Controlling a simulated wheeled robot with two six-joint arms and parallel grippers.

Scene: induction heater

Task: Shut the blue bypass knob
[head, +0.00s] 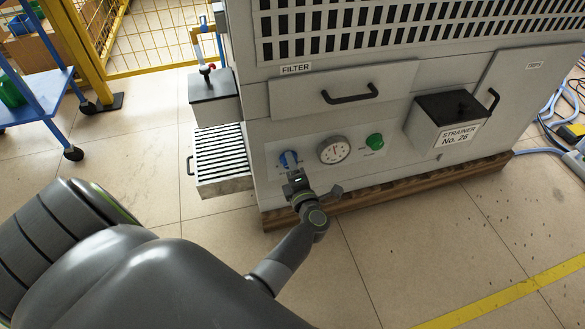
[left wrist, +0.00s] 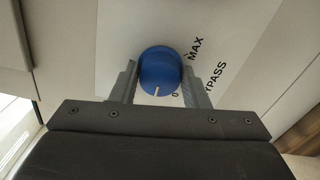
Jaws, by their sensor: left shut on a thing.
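The blue bypass knob (head: 288,158) sits on the light panel at the lower left of the machine front. In the left wrist view the knob (left wrist: 160,72) is round, with a white pointer line toward the bottom of the picture, near the "0" mark. "MAX" and partly hidden "BYPASS" lettering lie to its right. My left gripper (head: 293,173) is at the knob, and its two fingers (left wrist: 160,85) stand on either side of it, shut on it. The gripper body hides part of the lettering. My right gripper is not in view.
A round gauge (head: 333,149) and a green button (head: 374,141) are right of the knob. A strainer box (head: 451,118) juts out farther right. A slatted drawer (head: 223,160) sticks out at the left. The floor in front is clear.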

